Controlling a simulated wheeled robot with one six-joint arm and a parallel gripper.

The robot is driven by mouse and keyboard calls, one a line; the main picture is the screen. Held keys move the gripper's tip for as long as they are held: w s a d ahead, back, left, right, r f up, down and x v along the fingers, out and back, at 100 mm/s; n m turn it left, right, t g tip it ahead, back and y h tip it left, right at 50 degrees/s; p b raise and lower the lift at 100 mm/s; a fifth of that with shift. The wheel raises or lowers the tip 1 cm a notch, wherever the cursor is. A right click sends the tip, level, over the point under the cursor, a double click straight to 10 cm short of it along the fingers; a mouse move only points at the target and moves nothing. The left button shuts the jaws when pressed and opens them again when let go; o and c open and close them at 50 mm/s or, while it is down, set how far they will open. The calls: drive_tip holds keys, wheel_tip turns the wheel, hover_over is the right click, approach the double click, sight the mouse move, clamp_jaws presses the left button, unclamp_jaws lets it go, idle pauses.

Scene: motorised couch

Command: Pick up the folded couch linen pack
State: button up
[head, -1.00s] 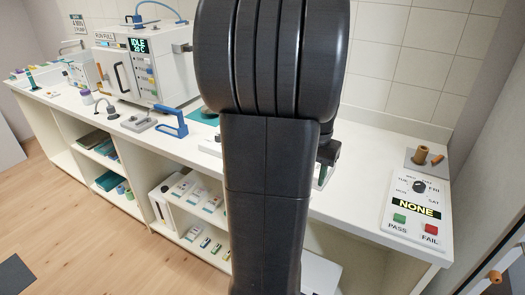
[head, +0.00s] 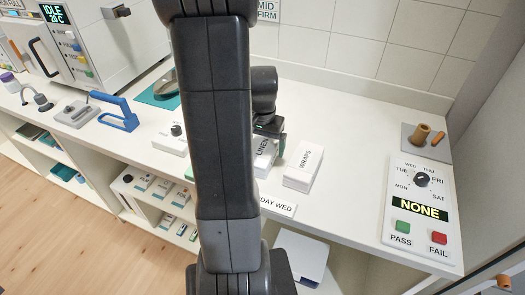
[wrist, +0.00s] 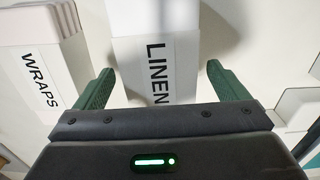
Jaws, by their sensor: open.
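The linen pack (head: 265,158) is a white block labelled LINEN, standing on the white counter and partly hidden behind my arm in the head view. It also shows in the wrist view (wrist: 157,65), between the two green fingers. My gripper (wrist: 161,69) is open, with one finger on each side of the pack. The left finger looks close to the pack's edge and a small gap shows at the right finger. I cannot tell whether either touches. In the head view my gripper (head: 270,130) is at the pack, its fingers mostly hidden.
The white WRAPS pack (head: 303,167) stands close to the right of the linen pack; in the wrist view it is at left (wrist: 42,65). A dial panel (head: 418,210) is at the counter's right end. A blue-handled item (head: 118,113) lies to the left.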

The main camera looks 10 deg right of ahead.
drive_tip(key=shift+s+f, duration=0.15)
drive_tip(key=shift+f, duration=0.9)
drive_tip(key=c, duration=1.2)
drive_tip(key=shift+o, duration=0.2)
drive_tip(key=shift+r, duration=0.15)
